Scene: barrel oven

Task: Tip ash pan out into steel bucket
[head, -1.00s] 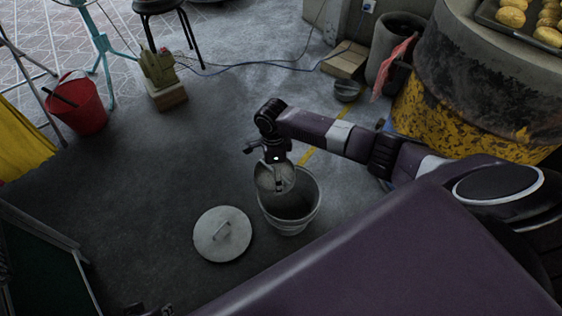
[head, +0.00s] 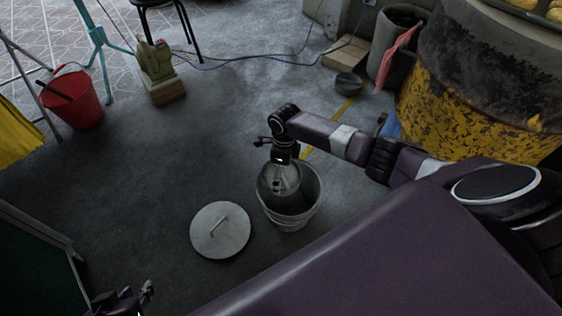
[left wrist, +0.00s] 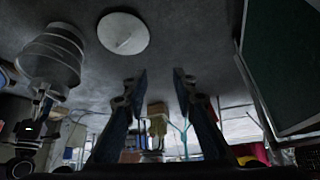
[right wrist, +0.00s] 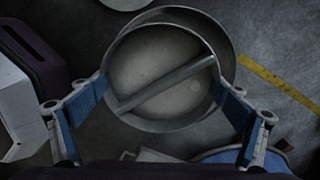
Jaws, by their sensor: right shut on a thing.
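The steel bucket (head: 292,222) stands upright on the dark floor. It also shows upside down at the left of the left wrist view (left wrist: 52,62). My right gripper (head: 281,172) is at the bucket's mouth, shut on the round grey ash pan (head: 287,182). In the right wrist view the pan (right wrist: 150,62) sits between the two fingers, a bar across its face, with the bucket's rim (right wrist: 226,40) behind it. The pan looks tilted in the head view; whether ash is in it I cannot tell. My left gripper (head: 128,298) is open and empty, low at the left.
A round lid (head: 220,231) with a handle lies left of the bucket. The rusty yellow barrel oven (head: 450,105) stands at the right. A red bucket (head: 75,100) and a block on a wooden base (head: 158,72) are farther back. The floor between is clear.

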